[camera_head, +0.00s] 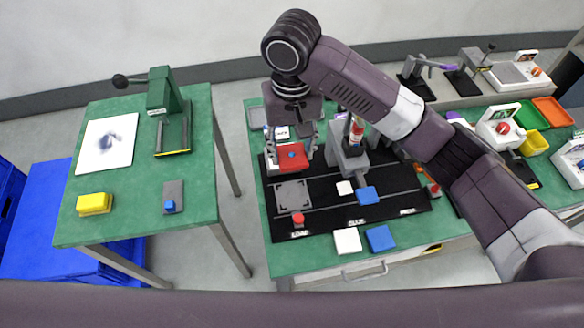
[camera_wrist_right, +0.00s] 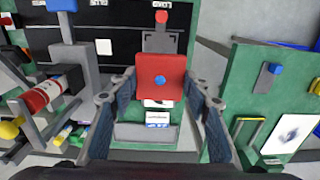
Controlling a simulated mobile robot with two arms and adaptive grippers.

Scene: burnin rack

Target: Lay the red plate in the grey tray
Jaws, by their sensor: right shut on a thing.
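The red plate (camera_head: 287,162), with a blue knob in its middle, is held between the fingertips of my right gripper (camera_head: 291,150). It also shows between the two fingers in the right wrist view (camera_wrist_right: 148,70). The plate is over the back left of the green table, behind the grey square fixture. The grey tray (camera_head: 256,117) is at the table's back left corner, partly hidden by my right gripper and arm. In the right wrist view the tray (camera_wrist_right: 140,134) is below the plate, between the fingers. The height of the plate above it is unclear. My left gripper is not in view.
A black mat (camera_head: 400,206) holds a grey square fixture (camera_head: 291,195), a red button (camera_head: 298,219) and a grey press (camera_head: 350,158) close to the right of my gripper. White (camera_head: 347,241) and blue (camera_head: 381,238) plates lie at the front edge. Another green table (camera_head: 140,205) stands left.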

